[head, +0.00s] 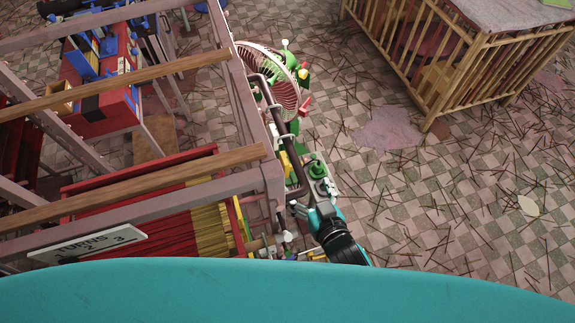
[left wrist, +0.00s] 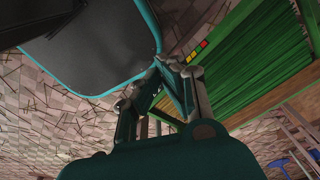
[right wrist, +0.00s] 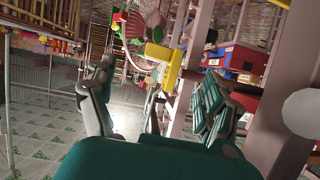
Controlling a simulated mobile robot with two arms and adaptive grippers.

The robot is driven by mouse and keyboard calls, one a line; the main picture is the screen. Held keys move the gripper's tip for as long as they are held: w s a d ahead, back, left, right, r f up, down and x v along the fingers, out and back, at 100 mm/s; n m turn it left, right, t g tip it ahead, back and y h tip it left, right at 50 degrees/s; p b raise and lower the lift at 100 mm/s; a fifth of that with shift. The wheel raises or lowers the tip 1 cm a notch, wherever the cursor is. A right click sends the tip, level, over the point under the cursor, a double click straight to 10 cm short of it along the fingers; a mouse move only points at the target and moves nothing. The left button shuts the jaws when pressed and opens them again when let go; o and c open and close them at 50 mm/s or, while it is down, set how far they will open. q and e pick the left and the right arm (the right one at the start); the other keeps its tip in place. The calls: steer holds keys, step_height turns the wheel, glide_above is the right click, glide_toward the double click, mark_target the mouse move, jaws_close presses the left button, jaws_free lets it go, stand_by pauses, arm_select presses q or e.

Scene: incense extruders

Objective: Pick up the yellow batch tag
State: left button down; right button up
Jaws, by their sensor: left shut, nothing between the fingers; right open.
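A yellow piece (right wrist: 165,60), which looks like the yellow batch tag, shows in the right wrist view beside a pale upright post. My right gripper (right wrist: 156,88) is open, and the yellow piece shows between its spread fingers. I cannot tell how far beyond the fingertips it is; no contact shows. In the head view a small yellow patch (head: 288,166) shows beside the rack, near my right arm; I cannot tell whether it is the same piece. My left gripper (left wrist: 168,64) is shut and empty in the left wrist view, far from any yellow tag.
A pale rack (head: 235,120) with wooden bars fills the left of the head view. A round fan (head: 272,82) stands at its right side. A slatted wooden pen (head: 440,60) is at the upper right. Tiled floor with scattered sticks lies between. Green sticks (left wrist: 262,78) lie near my left gripper.

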mark_target(287, 167)
arm_select(q)
step_height(287, 167, down, 6)
steer(key=a+b, duration=0.1)
steer(key=b, duration=0.4)
steer(key=shift+a, duration=0.15)
arm_select(e)
steer(key=x, duration=0.8)
steer(key=shift+w+a, duration=0.2)
steer(key=shift+a, duration=0.1)
arm_select(q)
steer(key=shift+r, duration=0.1)
arm_select(e)
steer(key=shift+c, duration=0.4)
arm_select(q)
steer(key=shift+s, duration=0.1)
arm_select(e)
steer(key=shift+f, duration=0.1)
steer(key=c, duration=1.1)
